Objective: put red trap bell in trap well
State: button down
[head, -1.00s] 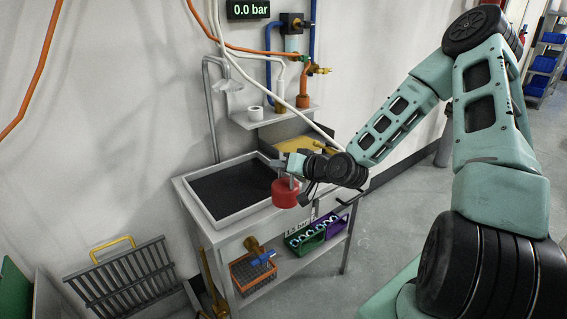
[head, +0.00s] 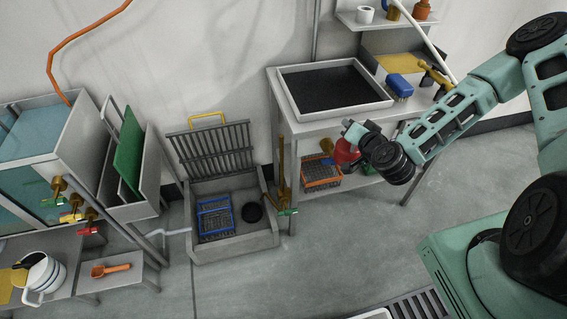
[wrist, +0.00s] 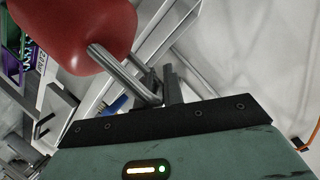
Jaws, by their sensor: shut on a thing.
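The red trap bell (head: 345,153) is a rounded red body with a metal stem, partly hidden behind my gripper in the head view. My gripper (head: 357,132) is shut on the stem, holding the bell off the floor in front of the grey bench. The wrist view shows the bell (wrist: 80,25) close up, with its stem between the fingers of my gripper (wrist: 163,92). A grey floor box (head: 258,245) stands left of the bench with its grate raised. Inside it is a dark round spot (head: 251,208), which looks like the trap well. The bell is apart from it.
A blue wire basket (head: 216,220) sits in the floor box, left of the dark spot. The raised grate (head: 212,148) leans at its back. The bench (head: 300,125) carries a black-floored tray; an orange basket (head: 322,184) is on its shelf. Floor in front is clear.

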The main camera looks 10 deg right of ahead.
aim_at(253, 214)
jog(key=i+j+u, duration=0.1)
jog(key=j+u, duration=0.2)
jog(key=i+j+u, duration=0.1)
jog(key=j+u, duration=0.2)
jog(key=i+j+u, duration=0.15)
jog(key=u, duration=0.15)
jog(key=i+j, duration=0.1)
jog(key=j, duration=0.15)
jog(key=i+j+z, duration=0.25)
jog(key=z, duration=0.3)
jog(key=i+j+z, duration=0.1)
jog(key=j+z, duration=0.2)
jog(key=z, duration=0.15)
jog(key=i+j+z, duration=0.1)
jog(key=j+z, duration=0.15)
jog(key=z, duration=0.2)
